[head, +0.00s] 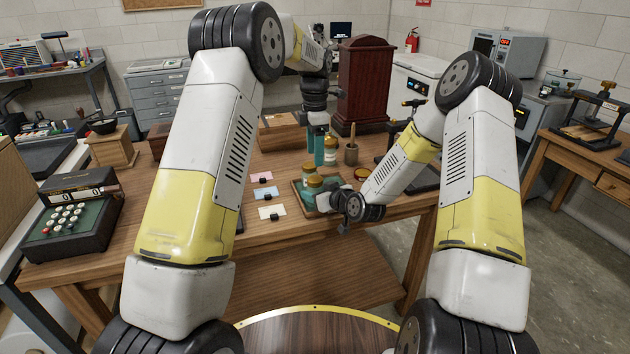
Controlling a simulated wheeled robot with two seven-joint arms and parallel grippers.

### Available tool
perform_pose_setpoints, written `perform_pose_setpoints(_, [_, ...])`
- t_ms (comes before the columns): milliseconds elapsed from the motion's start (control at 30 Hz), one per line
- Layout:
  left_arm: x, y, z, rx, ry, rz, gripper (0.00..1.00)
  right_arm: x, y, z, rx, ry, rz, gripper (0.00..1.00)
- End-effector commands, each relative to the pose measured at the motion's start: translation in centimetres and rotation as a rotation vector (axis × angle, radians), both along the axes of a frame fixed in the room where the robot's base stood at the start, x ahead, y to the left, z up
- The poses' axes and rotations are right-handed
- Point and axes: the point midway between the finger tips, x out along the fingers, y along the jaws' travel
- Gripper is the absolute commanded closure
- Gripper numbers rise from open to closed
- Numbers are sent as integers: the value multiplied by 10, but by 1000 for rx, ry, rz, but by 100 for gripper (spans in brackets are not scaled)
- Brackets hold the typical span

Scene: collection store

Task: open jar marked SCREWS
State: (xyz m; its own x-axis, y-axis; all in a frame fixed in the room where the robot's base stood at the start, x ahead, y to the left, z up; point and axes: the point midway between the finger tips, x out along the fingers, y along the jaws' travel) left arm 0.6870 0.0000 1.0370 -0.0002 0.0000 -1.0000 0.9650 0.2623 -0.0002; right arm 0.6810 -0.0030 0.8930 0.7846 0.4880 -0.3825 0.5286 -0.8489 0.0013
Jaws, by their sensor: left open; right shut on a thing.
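Several small jars with gold lids stand at the middle of the wooden table (270,237) in the head view. The front jar (314,183) is on a green tray (297,186), with another jar (309,168) just behind it. A further jar (331,144) stands farther back. No label is readable, so I cannot tell which is marked SCREWS. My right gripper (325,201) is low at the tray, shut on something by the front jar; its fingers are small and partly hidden.
Coloured cards (265,194) with small dark objects lie left of the tray. A mortar with pestle (351,153) and a dark red cabinet (363,82) stand behind. A round red and gold disc (362,173) lies right. An adding machine (73,216) occupies the left end.

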Motion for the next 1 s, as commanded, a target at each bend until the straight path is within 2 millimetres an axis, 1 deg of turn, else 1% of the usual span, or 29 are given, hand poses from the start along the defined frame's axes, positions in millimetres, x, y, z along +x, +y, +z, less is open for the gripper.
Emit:
perform_pose_setpoints(67, [0,0,0,0,0,-79,39,0,0,0,0,0,0,100])
perform_pose_setpoints(167, [0,0,0,0,0,-249,39,0,0,0,0,0,0,100])
perform_pose_setpoints(1000, [0,0,0,0,0,-2178,39,0,0,0,1,-1,0,100])
